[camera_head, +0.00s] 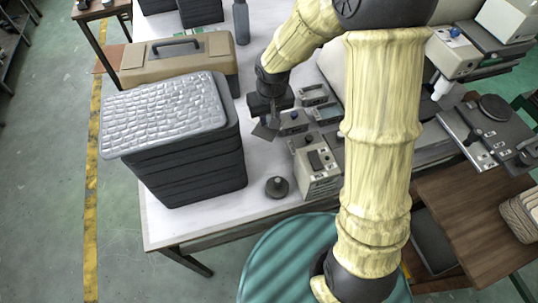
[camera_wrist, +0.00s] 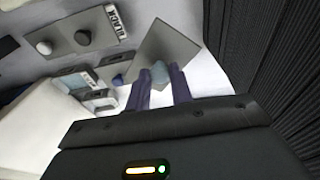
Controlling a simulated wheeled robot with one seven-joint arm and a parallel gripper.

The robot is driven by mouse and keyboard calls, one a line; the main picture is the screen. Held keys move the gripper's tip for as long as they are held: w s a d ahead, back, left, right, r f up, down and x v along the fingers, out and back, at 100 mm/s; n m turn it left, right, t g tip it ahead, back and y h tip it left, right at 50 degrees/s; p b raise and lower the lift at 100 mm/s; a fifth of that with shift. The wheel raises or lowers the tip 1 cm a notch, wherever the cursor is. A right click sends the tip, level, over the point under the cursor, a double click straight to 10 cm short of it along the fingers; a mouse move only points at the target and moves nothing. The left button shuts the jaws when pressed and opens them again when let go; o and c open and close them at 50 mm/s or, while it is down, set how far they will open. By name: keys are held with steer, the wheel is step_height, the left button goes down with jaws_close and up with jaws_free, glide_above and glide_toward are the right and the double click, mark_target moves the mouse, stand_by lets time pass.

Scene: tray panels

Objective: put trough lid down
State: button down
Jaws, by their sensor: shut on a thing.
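My gripper (camera_head: 270,108) hangs over the white table, between the stack of dark trays and the small tray panels. It is shut on a thin flat grey plate, which I take for the trough lid (camera_head: 265,131). The lid points down and is tilted. In the wrist view, the lid (camera_wrist: 168,45) stands out beyond the two dark fingers (camera_wrist: 160,72). A small grey trough with a blue piece (camera_head: 293,121) lies just right of the gripper. Two more small troughs (camera_head: 314,95) lie near it. I cannot tell whether the lid touches anything.
A dark tray stack (camera_head: 190,165) with a silvery textured top stands at the left, close to the gripper. A tan toolbox (camera_head: 180,58) is behind it. A beige box (camera_head: 318,175) and a dark round knob (camera_head: 277,187) stand in front. Some white tabletop is bare.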

steer(key=shift+f+b, duration=0.3)
steer(key=shift+f, duration=0.45)
steer(key=shift+r, duration=0.1)
step_height(320, 180, down, 6)
steer(key=shift+f, duration=0.15)
steer(key=shift+f+b, duration=0.4)
steer(key=shift+f, duration=1.45)
